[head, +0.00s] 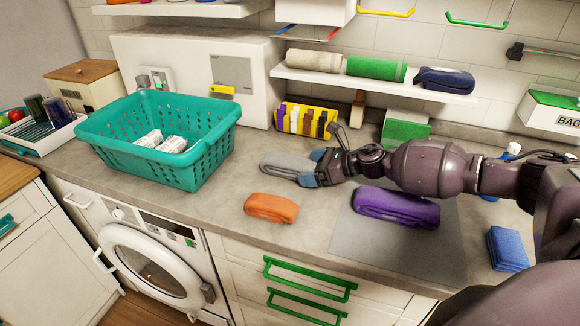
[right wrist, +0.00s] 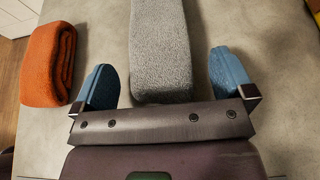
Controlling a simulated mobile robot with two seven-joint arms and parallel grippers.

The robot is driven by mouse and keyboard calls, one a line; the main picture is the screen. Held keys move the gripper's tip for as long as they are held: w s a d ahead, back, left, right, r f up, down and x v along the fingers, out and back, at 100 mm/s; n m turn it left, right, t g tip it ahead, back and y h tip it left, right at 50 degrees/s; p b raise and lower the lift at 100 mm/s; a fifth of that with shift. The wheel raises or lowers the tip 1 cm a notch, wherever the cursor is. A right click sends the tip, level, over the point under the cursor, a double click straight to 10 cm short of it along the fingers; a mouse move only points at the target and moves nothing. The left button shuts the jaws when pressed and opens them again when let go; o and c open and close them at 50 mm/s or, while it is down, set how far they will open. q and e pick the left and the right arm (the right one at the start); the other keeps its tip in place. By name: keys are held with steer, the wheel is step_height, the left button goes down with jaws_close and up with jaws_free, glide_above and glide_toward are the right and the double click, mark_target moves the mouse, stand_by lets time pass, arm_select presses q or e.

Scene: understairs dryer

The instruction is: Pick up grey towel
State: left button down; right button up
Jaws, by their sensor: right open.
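The folded grey towel (head: 285,163) lies on the worktop, to the right of the teal basket, in the head view. My right gripper (head: 314,168) is at the towel's right end, with its blue fingertips partly covering it. In the right wrist view the grey towel (right wrist: 160,50) runs between the two open blue fingers (right wrist: 163,80), with a visible gap on each side. The near end of the towel reaches close to the gripper's palm. My left gripper is not in view.
An orange towel (head: 271,207) lies in front of the grey one. A purple towel (head: 395,207) lies on a grey mat (head: 360,240) below my right arm. The teal basket (head: 160,135) stands left. A blue cloth stack (head: 507,248) lies right. A shelf (head: 370,82) hangs behind.

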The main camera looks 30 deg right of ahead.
steer(key=shift+w+a+f, duration=0.2)
steer(key=shift+w+a, duration=0.1)
steer(key=shift+w, duration=0.05)
steer(key=shift+c, duration=0.5)
steer(key=c, duration=1)
steer(key=shift+o, duration=0.2)
steer(key=shift+r, duration=0.1)
